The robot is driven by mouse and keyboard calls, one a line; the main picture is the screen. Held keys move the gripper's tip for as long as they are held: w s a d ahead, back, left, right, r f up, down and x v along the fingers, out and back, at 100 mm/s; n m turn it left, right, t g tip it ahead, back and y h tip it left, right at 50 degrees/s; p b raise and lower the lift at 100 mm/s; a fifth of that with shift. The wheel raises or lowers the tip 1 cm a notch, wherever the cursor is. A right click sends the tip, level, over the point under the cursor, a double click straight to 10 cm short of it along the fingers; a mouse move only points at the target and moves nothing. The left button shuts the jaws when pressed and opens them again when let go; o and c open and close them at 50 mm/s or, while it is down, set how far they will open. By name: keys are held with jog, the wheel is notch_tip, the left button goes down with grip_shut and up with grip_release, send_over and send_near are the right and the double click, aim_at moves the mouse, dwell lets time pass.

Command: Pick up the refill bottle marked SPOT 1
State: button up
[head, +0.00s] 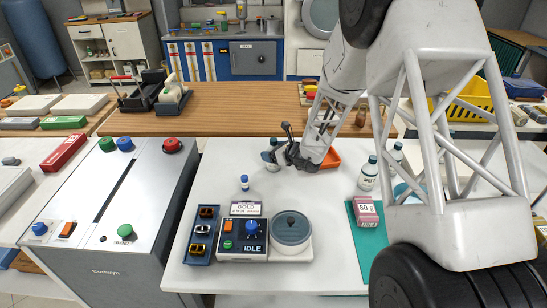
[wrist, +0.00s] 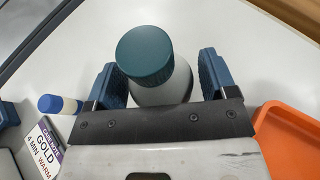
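In the wrist view a bottle with a dark teal cap (wrist: 146,52) and a pale body stands between the two blue finger pads of my gripper (wrist: 160,82). In the head view my gripper (head: 283,155) is low over the white table, left of the orange tray. Two other white bottles with teal caps, one in front (head: 369,173) and one behind (head: 397,152), stand to its right.
A small blue-capped bottle (head: 244,182) stands behind the GOLD sign (head: 246,208). The orange tray (wrist: 288,140) is close on the right in the wrist view. A control box (head: 242,240), a round grey pot (head: 291,229) and a pink box (head: 366,211) are nearer the front.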

aim_at(274, 143)
jog(key=c, duration=0.9)
jog(key=shift+r, duration=0.1)
jog(key=shift+r, duration=1.65)
jog(key=s+d, duration=0.1)
jog(key=s, duration=0.4)
jog(key=s+d+r, duration=0.1)
jog(key=s, duration=0.4)
jog(key=s+d, duration=0.1)
jog(key=s, duration=0.4)
jog(key=shift+s+d+r, duration=0.25)
jog(key=shift+s+d, duration=0.05)
